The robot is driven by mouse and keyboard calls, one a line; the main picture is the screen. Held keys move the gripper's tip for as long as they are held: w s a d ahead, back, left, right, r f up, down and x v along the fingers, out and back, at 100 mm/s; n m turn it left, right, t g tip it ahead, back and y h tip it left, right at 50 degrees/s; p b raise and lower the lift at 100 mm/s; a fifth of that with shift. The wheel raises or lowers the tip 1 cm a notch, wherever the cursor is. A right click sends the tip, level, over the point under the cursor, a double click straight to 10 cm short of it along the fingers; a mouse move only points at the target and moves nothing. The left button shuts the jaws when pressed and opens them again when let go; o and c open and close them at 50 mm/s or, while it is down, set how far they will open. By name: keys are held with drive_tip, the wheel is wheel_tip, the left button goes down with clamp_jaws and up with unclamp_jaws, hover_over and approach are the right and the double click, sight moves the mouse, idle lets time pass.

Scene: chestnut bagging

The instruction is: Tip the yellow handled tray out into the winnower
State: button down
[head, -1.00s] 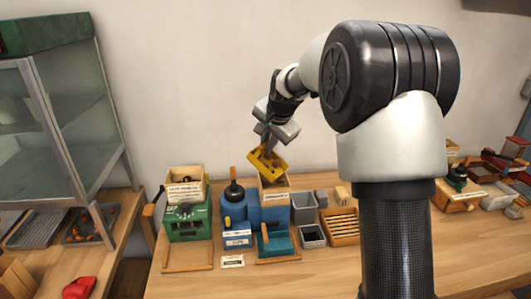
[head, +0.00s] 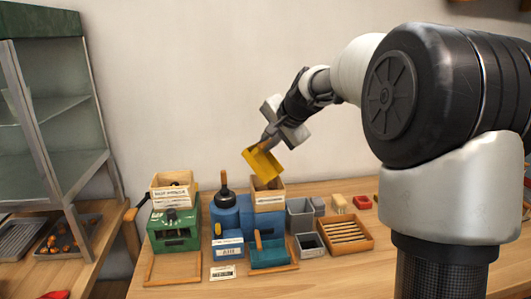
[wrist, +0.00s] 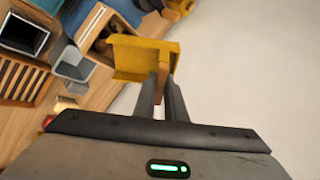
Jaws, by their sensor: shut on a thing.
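The yellow handled tray (head: 262,163) is steeply tilted above the wooden hopper of the blue machine, which I take for the winnower (head: 229,228). No contents show in the tray. My gripper (head: 270,141) is shut on the tray's handle. In the wrist view the tray (wrist: 143,58) hangs off the fingertips (wrist: 165,88) by its brown handle. The wooden hopper (head: 270,207) is just below the tray's lower edge. In the wrist view, brown pieces show inside the hopper (wrist: 82,22), partly hidden by the tray.
A green machine (head: 174,234) with a wooden hopper stands left of the blue one. A teal tray (head: 270,254), grey bins (head: 300,218) and a slatted wooden box (head: 345,232) stand at the front and right. A glass-sided cabinet (head: 55,120) is at far left. The air above the bench is open.

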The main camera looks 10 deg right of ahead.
drive_tip(key=shift+s+d+f+t+b, duration=0.1)
drive_tip(key=shift+s+d+t+b, duration=0.2)
drive_tip(key=shift+b, duration=1.3)
drive_tip(key=shift+s+d+r+y+b, duration=0.1)
drive_tip(key=shift+r+y+b, duration=0.25)
drive_tip(key=shift+b, duration=0.35)
drive_tip(key=shift+p, duration=0.4)
drive_tip(key=p, duration=0.4)
drive_tip(key=shift+w+a+r, duration=0.3)
drive_tip(key=shift+a+r, duration=0.05)
drive_tip(key=w+a+g+h+p, duration=0.1)
drive_tip(key=p, duration=0.6)
drive_tip(key=w+a+f+g+h+p, duration=0.1)
drive_tip(key=p, duration=0.7)
drive_tip(key=shift+w+a+g+h, duration=0.15)
drive_tip(key=shift+g+h, duration=0.1)
drive_tip(key=shift+g, duration=0.15)
drive_tip(key=p, duration=0.3)
drive_tip(key=shift+w+a+f+n+g+h+p, duration=0.2)
drive_tip(key=shift+w+a+n+g+h+p, duration=0.1)
drive_tip(key=shift+h+p, duration=0.1)
drive_tip(key=shift+w+a+f+g, duration=0.3)
drive_tip(key=shift+a+f, duration=0.1)
drive_tip(key=shift+f, duration=0.2)
drive_tip(key=shift+w+a+f+g+h, duration=0.1)
drive_tip(key=shift+w+f+g+h, duration=0.15)
drive_tip(key=shift+h, duration=0.25)
drive_tip(key=shift+w+a+r+g+h, duration=0.3)
drive_tip(key=shift+w+r+g+h, duration=0.1)
drive_tip(key=shift+g+h, duration=0.25)
